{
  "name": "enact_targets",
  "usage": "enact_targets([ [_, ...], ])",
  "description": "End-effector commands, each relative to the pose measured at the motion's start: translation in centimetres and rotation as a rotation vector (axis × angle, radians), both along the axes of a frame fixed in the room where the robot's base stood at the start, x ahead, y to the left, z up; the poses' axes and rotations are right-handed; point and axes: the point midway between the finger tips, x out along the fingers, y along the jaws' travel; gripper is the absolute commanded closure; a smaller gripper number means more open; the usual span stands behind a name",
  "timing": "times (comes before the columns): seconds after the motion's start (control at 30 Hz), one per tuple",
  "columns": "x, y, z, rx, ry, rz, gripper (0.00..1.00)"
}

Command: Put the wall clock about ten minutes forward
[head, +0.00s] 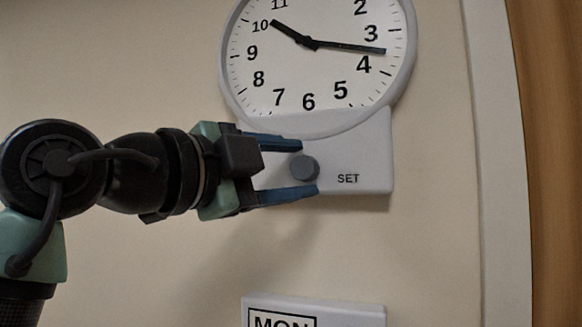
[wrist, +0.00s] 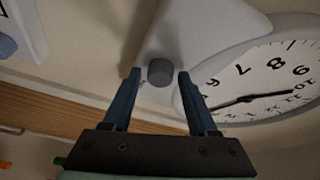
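The white wall clock (head: 243,100) hangs at the top of the head view, its top edge cut off. Its short hand (head: 288,32) points a little past 10 and its long hand (head: 355,48) about midway between 3 and 4, near 10:17. Below the dial, a grey round knob (head: 303,168) sits on a white panel marked SET (head: 348,179). My gripper (head: 310,168) is open, with one blue finger above the knob and one below. In the wrist view, the knob (wrist: 160,72) lies between the fingertips (wrist: 159,77), with a gap on each side.
A white box reading MON (head: 350,312) is on the wall below the clock. In the wrist view, a white box with a bluish knob (wrist: 6,45) shows at upper left. A pale trim strip and brown wood (head: 550,160) stand at right.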

Motion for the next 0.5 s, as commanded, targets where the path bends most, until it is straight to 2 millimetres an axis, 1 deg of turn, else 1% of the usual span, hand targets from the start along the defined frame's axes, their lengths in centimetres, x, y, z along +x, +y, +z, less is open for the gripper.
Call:
enact_targets([
  [0.37,-0.1,0.1,0.0,-0.001,-0.001,0.001,0.29],
  [0.5,-1.2,1.1,-0.4,-0.002,-0.002,0.003,0.29],
])
